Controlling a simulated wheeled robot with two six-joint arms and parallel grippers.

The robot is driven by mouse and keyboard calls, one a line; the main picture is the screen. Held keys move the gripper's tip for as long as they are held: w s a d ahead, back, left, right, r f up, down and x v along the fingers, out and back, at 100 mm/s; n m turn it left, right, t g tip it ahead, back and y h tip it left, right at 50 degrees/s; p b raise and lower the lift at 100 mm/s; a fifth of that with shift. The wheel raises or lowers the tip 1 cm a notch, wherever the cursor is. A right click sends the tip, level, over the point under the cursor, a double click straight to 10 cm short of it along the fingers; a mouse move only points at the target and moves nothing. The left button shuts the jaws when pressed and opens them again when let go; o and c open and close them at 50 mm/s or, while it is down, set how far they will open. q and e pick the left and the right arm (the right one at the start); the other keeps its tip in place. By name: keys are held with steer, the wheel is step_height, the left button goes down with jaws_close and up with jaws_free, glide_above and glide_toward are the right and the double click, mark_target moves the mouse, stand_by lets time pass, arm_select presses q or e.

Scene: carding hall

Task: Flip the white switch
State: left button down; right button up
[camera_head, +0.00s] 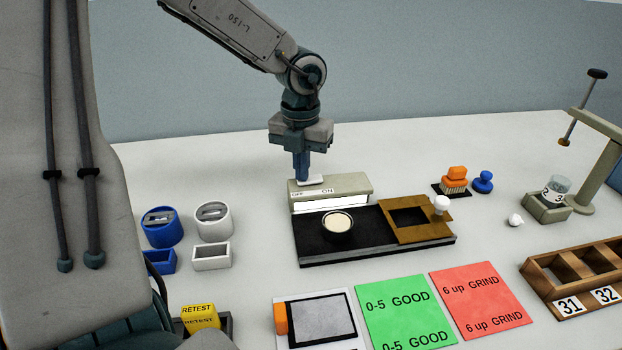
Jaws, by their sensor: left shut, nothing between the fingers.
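The white switch (311,180) sits on top of a grey-green box (350,184) marked OFF at the left and ON at the right. The switch is toward the OFF end. My left gripper (302,176) points down with its fingers shut and empty. Its fingertips are right at the switch and hide part of it; I cannot tell whether they touch it. My right gripper is not in view.
A bright white strip runs along the box's front. Before it, a black board (315,247) holds a round pale dish (338,224) and a brown frame (432,230). Blue and white containers stand left. Green (400,312) and red cards (480,298) lie in front.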

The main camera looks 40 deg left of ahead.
arm_select(q)
steer(key=shift+r+p, duration=1.6)
steer(key=shift+r, duration=1.85)
